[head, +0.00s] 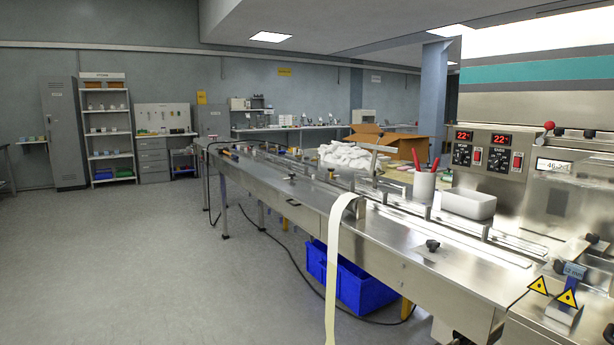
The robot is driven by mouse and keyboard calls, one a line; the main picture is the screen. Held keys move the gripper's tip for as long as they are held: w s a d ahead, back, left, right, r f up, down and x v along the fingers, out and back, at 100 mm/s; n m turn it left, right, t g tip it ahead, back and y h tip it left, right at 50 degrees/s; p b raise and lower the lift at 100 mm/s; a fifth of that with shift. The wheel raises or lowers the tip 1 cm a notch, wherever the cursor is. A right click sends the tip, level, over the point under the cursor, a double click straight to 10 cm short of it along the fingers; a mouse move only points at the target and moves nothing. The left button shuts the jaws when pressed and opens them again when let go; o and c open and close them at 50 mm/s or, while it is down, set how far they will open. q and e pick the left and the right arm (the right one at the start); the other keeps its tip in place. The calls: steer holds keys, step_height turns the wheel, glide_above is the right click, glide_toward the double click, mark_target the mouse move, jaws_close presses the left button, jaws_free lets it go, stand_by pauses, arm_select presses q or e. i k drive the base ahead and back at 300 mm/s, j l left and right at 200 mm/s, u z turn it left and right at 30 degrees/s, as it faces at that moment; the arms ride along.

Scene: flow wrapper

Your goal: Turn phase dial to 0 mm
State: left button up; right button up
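A steel flow wrapper machine fills the right side of the head view. At its lower right, a small blue label (573,269) ends in "mm"; the rest of its text is too small to read surely. Dark knobs (591,239) sit close to it, and I cannot tell which one, if any, is the phase dial. A small pale display (554,166) on the upper panel seems to read about 46. Neither of my grippers is in view.
A control panel (488,150) has two red displays and red switches. A white tray (468,204) and a cup (424,186) with red-handled items stand on the machine. Yellow warning triangles (567,298) mark its near edge. A blue crate (365,291) sits below; floor is free at left.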

mark_target(432, 244)
steer(key=i+j, duration=0.2)
steer(key=i, duration=0.15)
steer(key=i+j+z, duration=0.15)
steer(key=z, duration=0.25)
steer(key=i+j+z, duration=0.4)
steer(key=k+l, duration=0.1)
